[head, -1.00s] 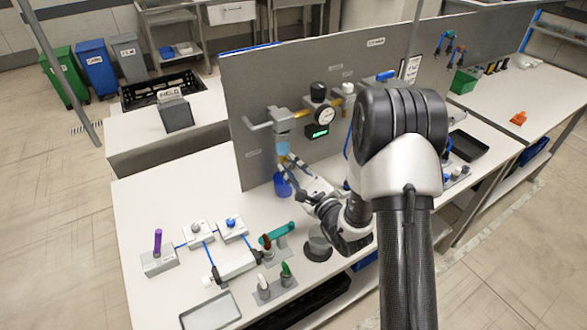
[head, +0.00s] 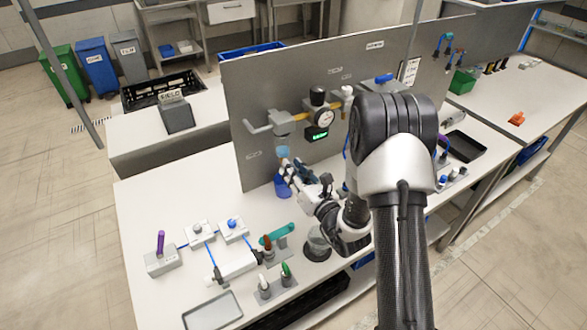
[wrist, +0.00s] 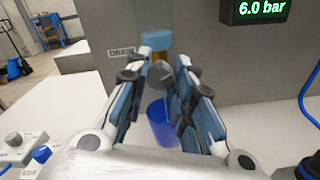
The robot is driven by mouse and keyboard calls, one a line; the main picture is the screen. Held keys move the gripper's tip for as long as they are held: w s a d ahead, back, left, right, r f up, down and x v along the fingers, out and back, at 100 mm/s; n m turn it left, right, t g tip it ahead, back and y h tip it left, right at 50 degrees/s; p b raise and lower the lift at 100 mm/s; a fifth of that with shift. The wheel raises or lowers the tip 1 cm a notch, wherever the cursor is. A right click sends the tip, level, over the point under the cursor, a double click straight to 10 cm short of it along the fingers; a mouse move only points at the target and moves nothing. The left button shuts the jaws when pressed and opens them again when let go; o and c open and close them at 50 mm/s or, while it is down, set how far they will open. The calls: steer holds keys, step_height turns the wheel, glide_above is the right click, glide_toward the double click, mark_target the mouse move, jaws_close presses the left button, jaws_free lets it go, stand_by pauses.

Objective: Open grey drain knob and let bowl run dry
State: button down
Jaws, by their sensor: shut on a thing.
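The grey drain knob (wrist: 160,76) sits under the light-blue bowl (wrist: 157,41) in the wrist view, near a label reading DRAIN. The bowl (head: 283,152) hangs below the grey filter body on the panel in the head view. My gripper (wrist: 163,68) is shut on the drain knob, with one finger on each side of it. In the head view my gripper (head: 286,166) is just below the bowl, and its fingers hide the knob. A blue cup (wrist: 162,125) stands under the knob and also shows in the head view (head: 282,187). The liquid level in the bowl cannot be made out.
A round gauge (head: 325,119) and a green display (wrist: 258,8) reading 6.0 bar are right of the bowl. Valve blocks, a cylinder and coloured handles stand on the front left of the bench. A grey tray (head: 212,311) lies at the near edge.

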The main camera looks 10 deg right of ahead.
steer(key=m+p, duration=0.1)
steer(key=m, duration=0.3)
steer(key=shift+m, duration=0.4)
stand_by(0.4)
steer(key=c, duration=1.3)
jaws_free()
steer(key=shift+c, duration=0.2)
steer(key=shift+s, duration=0.1)
steer(key=v, duration=1.2)
steer(key=shift+r, duration=0.1)
